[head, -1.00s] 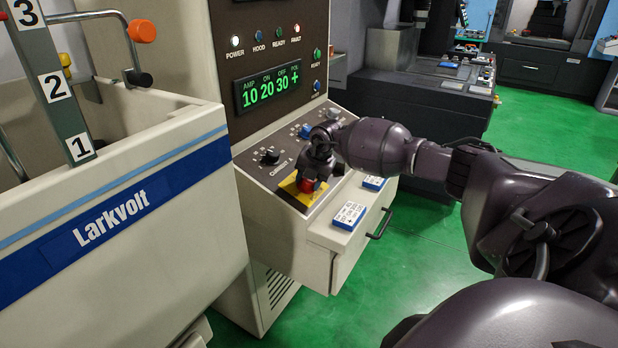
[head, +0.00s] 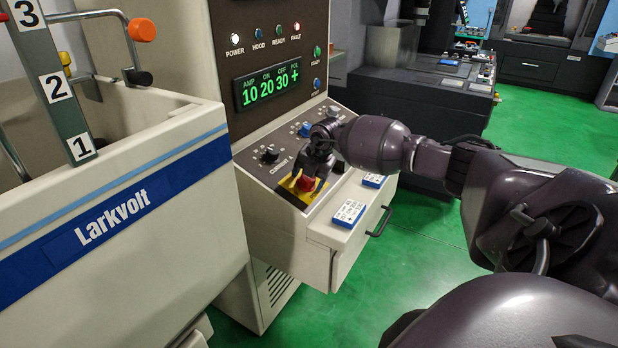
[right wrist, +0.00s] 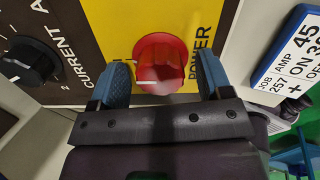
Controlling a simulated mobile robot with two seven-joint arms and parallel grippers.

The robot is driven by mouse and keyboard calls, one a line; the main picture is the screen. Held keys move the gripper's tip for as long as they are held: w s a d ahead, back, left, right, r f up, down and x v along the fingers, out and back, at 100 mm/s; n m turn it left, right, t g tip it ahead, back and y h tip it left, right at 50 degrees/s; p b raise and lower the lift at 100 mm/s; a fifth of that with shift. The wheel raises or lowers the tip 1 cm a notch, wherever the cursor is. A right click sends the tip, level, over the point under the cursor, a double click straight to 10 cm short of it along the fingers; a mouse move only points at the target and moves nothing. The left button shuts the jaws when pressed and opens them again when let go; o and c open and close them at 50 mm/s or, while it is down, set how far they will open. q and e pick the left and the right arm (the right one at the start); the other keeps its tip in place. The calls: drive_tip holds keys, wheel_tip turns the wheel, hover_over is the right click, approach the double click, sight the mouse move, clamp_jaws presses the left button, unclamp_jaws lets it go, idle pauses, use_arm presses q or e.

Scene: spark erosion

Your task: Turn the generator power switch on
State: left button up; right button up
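The power switch is a red knob (head: 306,183) on a yellow plate (head: 293,188) at the front of the generator's sloping panel. In the right wrist view, the red knob (right wrist: 160,62) sits beside the word POWER on its yellow plate (right wrist: 190,15). My right gripper (head: 305,178) is at the knob, reaching down from above. Its blue fingertips (right wrist: 163,78) stand on either side of the knob, open, with a small gap visible on each side. The POWER lamp (head: 236,38) glows white. My left gripper is not in view.
A black current knob (right wrist: 30,62) is left of the fingers in the wrist view. A blue-and-white job tag (head: 349,213) lies on the drawer top, with a second tag (head: 374,180) behind it. The Larkvolt tank (head: 150,180) stands left. Green floor is clear at right.

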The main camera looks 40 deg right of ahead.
drive_tip(key=b+v, duration=0.1)
drive_tip(key=v, duration=0.9)
drive_tip(key=shift+r, duration=0.4)
idle(0.4)
